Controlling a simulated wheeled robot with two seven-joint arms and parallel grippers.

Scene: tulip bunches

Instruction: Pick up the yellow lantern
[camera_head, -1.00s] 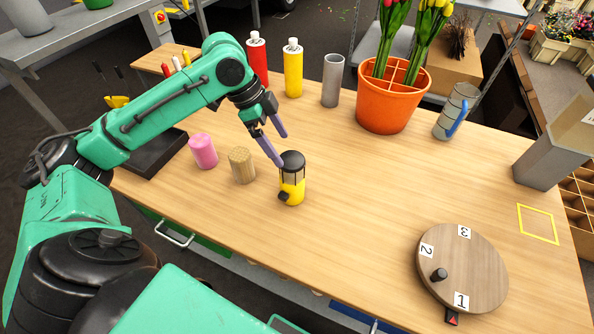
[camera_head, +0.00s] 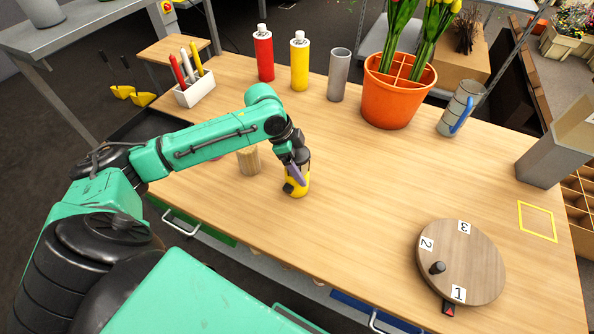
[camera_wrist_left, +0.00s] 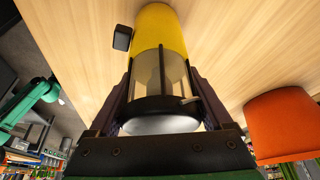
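The yellow lantern (camera_head: 295,188) stands upright on the table near its front edge. It has a yellow base, a clear middle and a dark top. My left gripper (camera_head: 298,173) is down at the lantern, with one finger across its front in the head view. In the left wrist view, the lantern (camera_wrist_left: 162,28) lies between the two fingers of the left gripper (camera_wrist_left: 160,75), which run along its clear part. Whether they press on it I cannot tell. My right gripper is not in view.
A wooden cylinder (camera_head: 248,160) stands just left of the lantern. My left arm mostly hides a pink cylinder. Red (camera_head: 264,55) and yellow (camera_head: 300,63) bottles, a grey tube (camera_head: 338,76) and an orange pot (camera_head: 392,102) stand behind. A numbered turntable (camera_head: 475,262) lies right; the table between is clear.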

